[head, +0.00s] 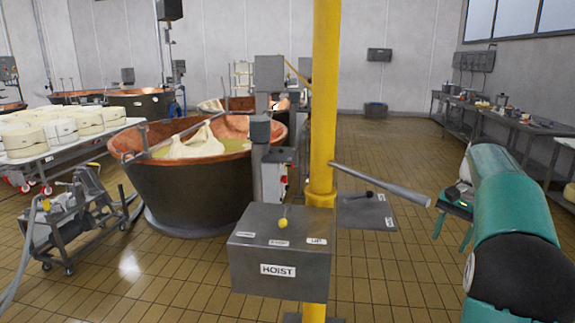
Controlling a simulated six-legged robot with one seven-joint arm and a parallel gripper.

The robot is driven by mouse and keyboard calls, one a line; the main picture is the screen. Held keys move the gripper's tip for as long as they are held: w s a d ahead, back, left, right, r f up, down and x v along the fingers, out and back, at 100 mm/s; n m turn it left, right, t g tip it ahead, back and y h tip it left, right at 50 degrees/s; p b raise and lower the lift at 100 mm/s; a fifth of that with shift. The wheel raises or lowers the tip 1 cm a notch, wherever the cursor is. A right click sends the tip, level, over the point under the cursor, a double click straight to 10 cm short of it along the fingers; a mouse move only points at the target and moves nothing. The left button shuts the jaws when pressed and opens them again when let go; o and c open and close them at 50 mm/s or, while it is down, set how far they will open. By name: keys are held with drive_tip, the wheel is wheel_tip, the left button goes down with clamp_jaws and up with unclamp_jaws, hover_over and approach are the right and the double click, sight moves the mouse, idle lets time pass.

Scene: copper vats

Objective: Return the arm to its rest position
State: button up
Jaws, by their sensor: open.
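My teal arm (508,205) comes in from the lower right in the head view and reaches forward. My gripper (452,238) is at its far end, with two teal fingers apart and pointing down, and nothing shows between them. It is to the right of the yellow post (322,100) and of the grey hoist box (280,265). A grey bar (380,184) extends from the post, and its free end is close to the left of my gripper in the picture. I cannot tell their distance in depth. Part of the gripper is hidden by my arm.
The hoist box has a yellow-knobbed lever (283,222) and a label "UP". A copper vat (185,195) stands left, near a wheeled machine (80,225) and a cheese table (65,145). A workbench (515,130) lines the right.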

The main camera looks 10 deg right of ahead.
drive_tip(key=s+a+r+n+t+h, duration=0.1)
drive_tip(key=s+a+r+n, duration=0.2)
drive_tip(key=a, duration=0.7)
drive_tip(key=s+a+r+n+t+h, duration=0.15)
drive_tip(key=s+a, duration=0.25)
drive_tip(key=a, duration=0.6)
drive_tip(key=s+a+f+n+t, duration=0.3)
drive_tip(key=s+a+f+n, duration=0.3)
drive_tip(key=s+a+f, duration=0.3)
drive_tip(key=s+a, duration=0.4)
drive_tip(key=s, duration=0.2)
drive_tip(key=shift+n, duration=0.35)
